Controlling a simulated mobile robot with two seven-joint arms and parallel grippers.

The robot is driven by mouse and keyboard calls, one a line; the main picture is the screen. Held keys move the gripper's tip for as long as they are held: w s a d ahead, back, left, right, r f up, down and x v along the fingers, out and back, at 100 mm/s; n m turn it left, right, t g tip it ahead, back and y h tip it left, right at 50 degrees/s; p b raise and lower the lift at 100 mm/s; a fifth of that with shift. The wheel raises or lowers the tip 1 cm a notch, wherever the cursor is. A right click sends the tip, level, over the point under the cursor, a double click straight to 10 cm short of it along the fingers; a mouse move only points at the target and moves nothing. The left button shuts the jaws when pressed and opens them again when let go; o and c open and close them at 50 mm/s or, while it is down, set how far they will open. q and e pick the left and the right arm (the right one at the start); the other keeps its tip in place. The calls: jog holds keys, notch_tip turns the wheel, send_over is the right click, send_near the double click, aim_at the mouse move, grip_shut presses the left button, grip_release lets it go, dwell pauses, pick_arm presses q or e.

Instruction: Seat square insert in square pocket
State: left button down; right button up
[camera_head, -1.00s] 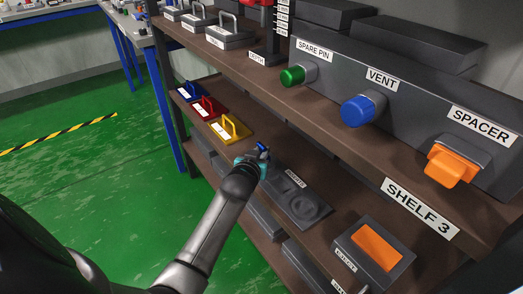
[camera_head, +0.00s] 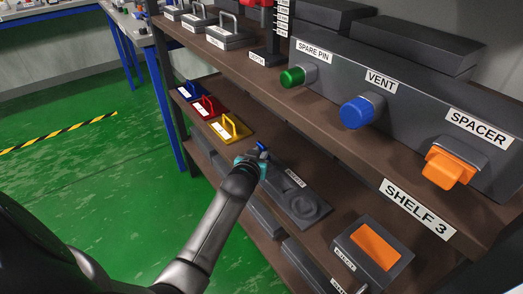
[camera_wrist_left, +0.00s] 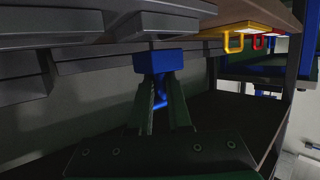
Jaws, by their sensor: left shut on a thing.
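The square insert (camera_wrist_left: 158,62) is a blue block with a narrow blue stem. My left gripper (camera_wrist_left: 160,98) is shut on the stem, and the block lies beyond the fingertips. In the head view my left gripper (camera_head: 255,160) is over the near-left part of a dark plate (camera_head: 294,196) on the lower shelf. A bit of blue (camera_head: 263,147) shows at its tip. A round recess shows in the plate's right part. The square pocket is not clearly seen, partly behind the gripper. In the wrist view the block is close against a dark edge; contact cannot be told. My right gripper is not in view.
Blue, red and yellow handled pieces (camera_head: 231,129) sit left of the plate. A dark box with an orange top (camera_head: 375,248) stands to its right. The upper shelf edge (camera_head: 345,150) overhangs behind, carrying the green, blue and orange knobs.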

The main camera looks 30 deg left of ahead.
pick_arm(q)
jog(key=shift+r+p, duration=0.1)
jog(key=shift+p, duration=0.2)
jog(key=shift+f+b, duration=0.95)
jog(key=shift+f, duration=0.35)
dwell(0.3)
jog(key=c, duration=0.8)
grip_release()
